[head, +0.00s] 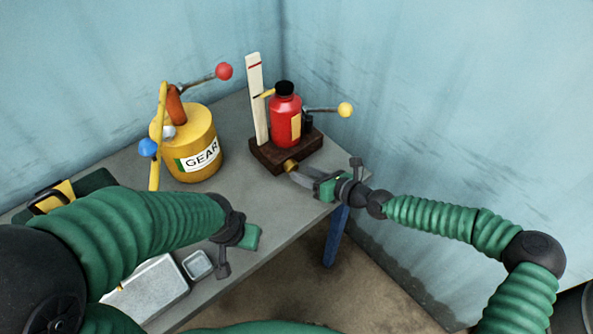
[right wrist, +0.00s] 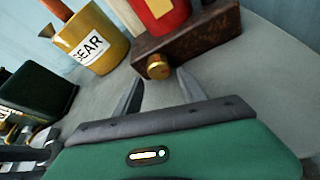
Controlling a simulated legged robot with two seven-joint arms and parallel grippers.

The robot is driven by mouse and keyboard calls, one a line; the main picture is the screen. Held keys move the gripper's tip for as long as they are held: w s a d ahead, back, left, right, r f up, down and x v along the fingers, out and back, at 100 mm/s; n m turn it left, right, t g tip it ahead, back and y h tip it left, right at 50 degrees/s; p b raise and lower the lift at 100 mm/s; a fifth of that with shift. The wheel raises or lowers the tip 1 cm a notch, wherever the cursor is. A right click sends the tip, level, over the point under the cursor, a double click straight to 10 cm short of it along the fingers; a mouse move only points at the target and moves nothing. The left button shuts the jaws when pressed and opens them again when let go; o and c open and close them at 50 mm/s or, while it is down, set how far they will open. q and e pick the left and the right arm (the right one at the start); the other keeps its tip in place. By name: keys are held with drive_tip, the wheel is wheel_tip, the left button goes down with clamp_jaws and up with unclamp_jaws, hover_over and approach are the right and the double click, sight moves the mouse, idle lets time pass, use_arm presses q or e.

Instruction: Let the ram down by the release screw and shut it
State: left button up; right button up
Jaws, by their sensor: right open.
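The red jack (head: 286,120) with a black cap stands upright on a dark wooden base (head: 262,153) at the back corner of the bench. A brass release screw (head: 291,166) sticks out of the base's front; it also shows in the right wrist view (right wrist: 158,67). My right gripper (head: 296,174) is just in front of the screw. In the right wrist view its two fingers (right wrist: 159,80) are spread, with the screw just beyond their tips and nothing between them. My left gripper (head: 238,248) is over the bench's front edge, away from the jack; its jaws are unclear.
A white post (head: 256,100) with a red mark stands beside the jack, and a yellow-ball lever (head: 345,110) reaches right. A yellow GEAR can (head: 199,140) with a pump and red-ball handle stands left. A small metal tray (head: 197,265) lies near the front. Walls close the back.

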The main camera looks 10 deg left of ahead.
sight(295, 169)
drive_tip(key=x, duration=0.4)
clamp_jaws()
